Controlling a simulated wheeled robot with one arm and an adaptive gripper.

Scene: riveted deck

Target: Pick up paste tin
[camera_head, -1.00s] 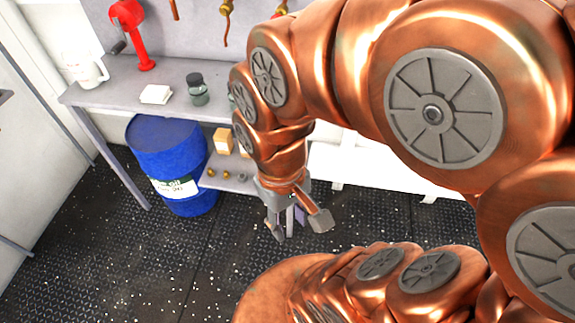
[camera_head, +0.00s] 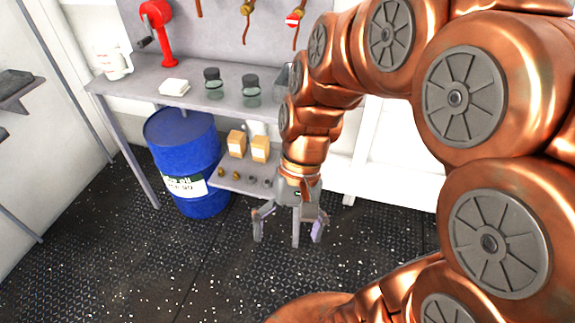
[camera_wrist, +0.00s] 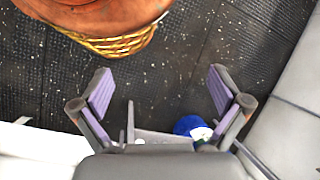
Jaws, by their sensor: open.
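I cannot pick out a paste tin for certain in either view. My gripper (camera_head: 290,232) hangs fingers down over the dark floor in the head view, in front of the workbench's lower shelf (camera_head: 243,186). Its fingers are spread, with nothing between them. The wrist view also shows my gripper (camera_wrist: 160,92) open and empty, with floor beyond. Small round brass and grey items (camera_head: 235,175) lie on the lower shelf, too small to identify. Two dark-lidded jars, a left one (camera_head: 214,87) and a right one (camera_head: 251,95), stand on the bench top. My arm hides the bench's right end.
A blue drum (camera_head: 183,150) stands under the grey workbench (camera_head: 140,84); it also shows in the wrist view (camera_wrist: 187,124). The bench holds a red crank device (camera_head: 161,35), a white jug (camera_head: 114,62) and a white block (camera_head: 174,87). Front floor is clear.

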